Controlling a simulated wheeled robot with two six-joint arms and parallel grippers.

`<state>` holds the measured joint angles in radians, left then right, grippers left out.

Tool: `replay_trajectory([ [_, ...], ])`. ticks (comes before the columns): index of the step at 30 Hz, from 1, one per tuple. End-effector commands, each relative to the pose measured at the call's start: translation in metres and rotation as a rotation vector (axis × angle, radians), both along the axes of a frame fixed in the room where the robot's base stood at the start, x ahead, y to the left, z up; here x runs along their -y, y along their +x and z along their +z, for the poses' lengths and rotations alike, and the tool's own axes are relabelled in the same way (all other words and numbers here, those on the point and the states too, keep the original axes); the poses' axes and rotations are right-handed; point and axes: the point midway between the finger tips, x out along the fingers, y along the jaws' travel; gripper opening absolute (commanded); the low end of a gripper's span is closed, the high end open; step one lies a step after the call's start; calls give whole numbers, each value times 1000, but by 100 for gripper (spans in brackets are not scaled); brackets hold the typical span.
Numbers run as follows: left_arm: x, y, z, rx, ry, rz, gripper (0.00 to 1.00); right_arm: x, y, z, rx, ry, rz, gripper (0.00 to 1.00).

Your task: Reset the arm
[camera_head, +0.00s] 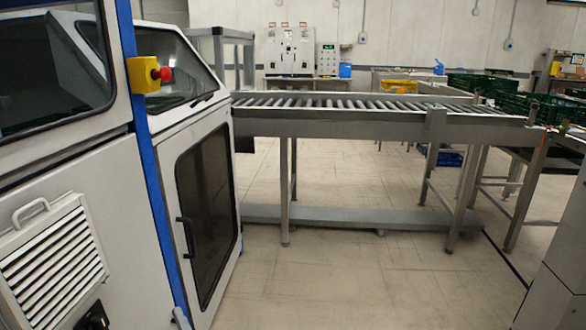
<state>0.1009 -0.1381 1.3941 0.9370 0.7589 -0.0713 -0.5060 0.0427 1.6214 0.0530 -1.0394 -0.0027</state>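Neither of my grippers shows in the head view, and no arm can be made out for sure. The task names no object. A roller conveyor (350,121) on grey metal legs runs across the middle of the view. Its visible rollers carry no crate. Green crates (483,86) stand beyond its right end, some of them stacked.
A large white machine (60,230) with a blue post, a red stop button (162,74) and a dark-windowed door (205,190) fills the left. A grey cabinet (560,270) stands at the right edge. The tiled floor (340,285) between them is clear.

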Motion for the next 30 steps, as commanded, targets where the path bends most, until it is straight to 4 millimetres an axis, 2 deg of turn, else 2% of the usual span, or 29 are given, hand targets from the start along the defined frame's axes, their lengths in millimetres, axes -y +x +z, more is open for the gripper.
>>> replay_trajectory([
  [5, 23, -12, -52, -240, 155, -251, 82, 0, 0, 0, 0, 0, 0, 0],
  [8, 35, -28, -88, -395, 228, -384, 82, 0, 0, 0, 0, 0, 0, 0],
  [11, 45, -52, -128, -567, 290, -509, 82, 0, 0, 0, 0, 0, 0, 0],
  [14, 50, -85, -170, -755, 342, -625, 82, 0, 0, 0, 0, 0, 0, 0],
  [17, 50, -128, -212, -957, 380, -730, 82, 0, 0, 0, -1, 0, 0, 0],
  [21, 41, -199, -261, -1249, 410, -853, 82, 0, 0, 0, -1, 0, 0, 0],
  [25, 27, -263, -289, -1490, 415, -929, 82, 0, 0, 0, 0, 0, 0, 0],
  [30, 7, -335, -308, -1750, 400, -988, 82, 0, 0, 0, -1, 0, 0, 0],
])
